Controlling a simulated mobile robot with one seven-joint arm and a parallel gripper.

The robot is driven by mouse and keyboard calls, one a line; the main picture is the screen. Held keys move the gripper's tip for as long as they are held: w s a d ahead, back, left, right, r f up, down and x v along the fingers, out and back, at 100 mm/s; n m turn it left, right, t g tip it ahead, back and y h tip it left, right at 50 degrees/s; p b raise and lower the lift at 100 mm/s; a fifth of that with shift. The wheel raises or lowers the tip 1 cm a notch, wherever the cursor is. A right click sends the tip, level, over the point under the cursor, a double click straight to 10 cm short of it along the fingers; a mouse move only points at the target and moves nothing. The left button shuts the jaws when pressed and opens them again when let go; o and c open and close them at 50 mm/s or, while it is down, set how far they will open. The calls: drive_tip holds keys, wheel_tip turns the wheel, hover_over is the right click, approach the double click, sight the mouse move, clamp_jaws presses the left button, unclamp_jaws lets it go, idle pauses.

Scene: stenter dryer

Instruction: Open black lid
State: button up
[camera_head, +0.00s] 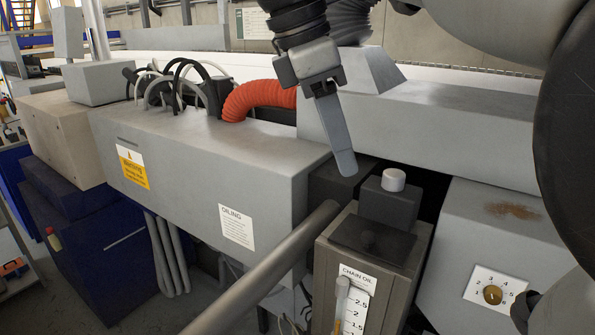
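The chain oil box (345,252) stands at the lower centre right, with a "CHAIN OIL" label and a level scale on its front. A flat black lid (372,241) lies on its top, seemingly closed, with a small dark raised part in its middle. Behind the lid stands a dark grey block (388,203) with a white cap. My gripper (346,172) points down from the top, above and a little left of the lid, apart from it. I see one long grey finger from the side; the other is hidden, so its opening is unclear.
A long grey housing (200,160) with an "OILING" label fills the left, with an orange hose (258,98) behind it. A grey bar (268,270) runs diagonally up to the box's left side. A panel with a dial (492,294) is at right. My arm covers the upper right.

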sight(369, 234)
drive_tip(key=shift+n+h, duration=0.3)
drive_tip(key=shift+n, duration=0.4)
drive_tip(key=b+x, duration=0.1)
drive_tip(key=x, duration=0.4)
drive_tip(key=b+x, duration=0.1)
drive_tip(key=x, duration=0.4)
drive_tip(key=b+x, duration=0.2)
drive_tip(key=x, duration=0.4)
drive_tip(key=shift+w+a+f, duration=0.1)
drive_tip(key=shift+a+f, duration=0.15)
drive_tip(key=shift+a, duration=0.05)
drive_tip(key=shift+c, duration=0.3)
clamp_jaws()
